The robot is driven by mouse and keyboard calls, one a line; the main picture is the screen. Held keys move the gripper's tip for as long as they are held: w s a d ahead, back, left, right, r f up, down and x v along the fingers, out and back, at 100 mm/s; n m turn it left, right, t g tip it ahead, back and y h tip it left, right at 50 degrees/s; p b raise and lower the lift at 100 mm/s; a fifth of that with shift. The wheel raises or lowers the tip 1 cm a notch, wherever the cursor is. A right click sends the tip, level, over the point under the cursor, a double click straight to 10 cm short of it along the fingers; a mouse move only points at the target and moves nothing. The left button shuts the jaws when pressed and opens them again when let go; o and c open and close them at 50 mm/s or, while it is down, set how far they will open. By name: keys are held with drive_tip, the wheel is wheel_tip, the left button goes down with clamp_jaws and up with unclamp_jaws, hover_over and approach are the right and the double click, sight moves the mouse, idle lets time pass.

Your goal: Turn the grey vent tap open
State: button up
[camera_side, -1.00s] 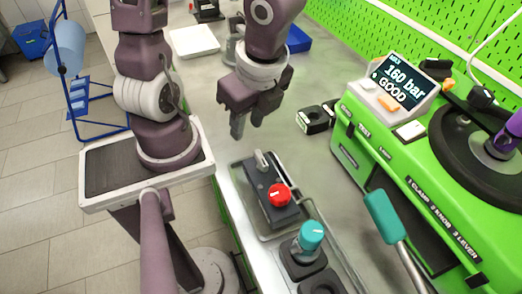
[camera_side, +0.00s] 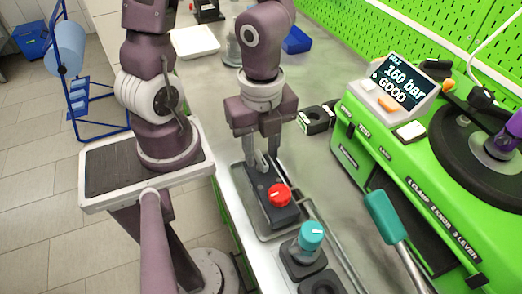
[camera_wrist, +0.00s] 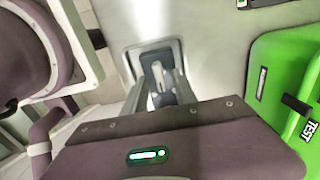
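The grey vent tap (camera_wrist: 157,72) shows between my fingers in the wrist view, with its lever pointing roughly along the picture's height. It is mounted on the dark block (camera_side: 284,215) that also carries a red knob (camera_side: 279,195). In the side view my fingers hide most of the tap. My gripper (camera_side: 262,163) points down over the far end of that block, its fingertips at about the tap's height. In the wrist view my gripper (camera_wrist: 158,93) is open, one finger each side of the tap; contact cannot be told.
A teal knob (camera_side: 311,237) stands in front of the block, and a teal-handled lever (camera_side: 384,216) is to its right. A black clamp-like part (camera_side: 316,118) lies behind right of my gripper.

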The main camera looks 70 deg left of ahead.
drive_tip(key=shift+f, duration=0.45)
clamp_jaws()
